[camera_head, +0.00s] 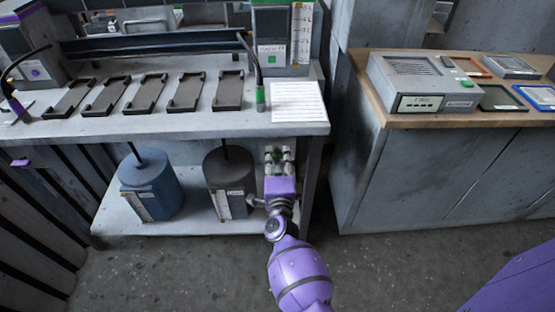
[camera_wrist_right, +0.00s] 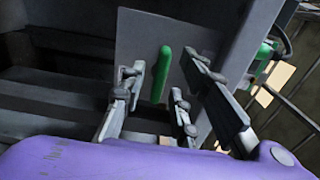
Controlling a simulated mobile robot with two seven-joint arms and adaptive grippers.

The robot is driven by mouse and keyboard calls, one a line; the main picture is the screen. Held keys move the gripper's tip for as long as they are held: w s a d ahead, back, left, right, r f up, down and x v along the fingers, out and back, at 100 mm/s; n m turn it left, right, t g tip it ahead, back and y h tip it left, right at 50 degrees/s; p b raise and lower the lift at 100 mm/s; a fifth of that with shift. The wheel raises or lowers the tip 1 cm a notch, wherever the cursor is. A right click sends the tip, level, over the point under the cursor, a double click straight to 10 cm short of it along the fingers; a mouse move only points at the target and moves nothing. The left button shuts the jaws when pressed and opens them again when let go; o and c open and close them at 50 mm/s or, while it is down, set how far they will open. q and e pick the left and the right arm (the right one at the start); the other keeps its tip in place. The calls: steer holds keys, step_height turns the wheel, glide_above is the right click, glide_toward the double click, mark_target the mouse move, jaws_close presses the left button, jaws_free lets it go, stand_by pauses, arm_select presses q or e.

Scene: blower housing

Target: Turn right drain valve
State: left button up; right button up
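A green valve handle (camera_wrist_right: 161,75) stands nearly upright against a grey plate (camera_wrist_right: 140,30) in the right wrist view. My right gripper (camera_wrist_right: 165,72) is open, with its fingers on both sides of the handle and visible gaps between. I cannot tell how deep the fingers reach around it. In the head view my right gripper (camera_head: 279,156) is at the right end of the bench's lower shelf and mostly hides the valve; only small green bits show there. A second green part (camera_wrist_right: 262,55) shows farther right in the wrist view. My left gripper is not in view.
A blue canister (camera_head: 150,185) and a dark canister (camera_head: 230,180) stand on the lower shelf (camera_head: 185,228), left of my right gripper. The workbench top (camera_head: 180,125) overhangs them. A wood-topped cabinet (camera_head: 430,160) is at right, with floor between it and the bench.

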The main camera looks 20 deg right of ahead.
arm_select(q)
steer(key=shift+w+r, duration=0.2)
arm_select(e)
jaws_close()
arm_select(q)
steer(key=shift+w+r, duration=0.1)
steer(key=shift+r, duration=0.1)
arm_select(e)
steer(key=shift+n, duration=0.4)
steer(key=shift+r+n+p, duration=0.1)
steer(key=shift+n+p, duration=0.5)
steer(key=shift+n, duration=0.4)
steer(key=n+p, duration=0.1)
steer(key=n, duration=0.2)
steer(key=shift+n, duration=0.3)
steer(key=n+p, duration=0.1)
steer(key=n, duration=0.4)
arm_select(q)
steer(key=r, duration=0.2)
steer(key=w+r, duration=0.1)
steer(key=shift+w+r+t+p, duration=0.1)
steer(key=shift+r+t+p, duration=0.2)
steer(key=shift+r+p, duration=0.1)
arm_select(e)
steer(key=n, duration=0.4)
steer(key=shift+n, duration=0.3)
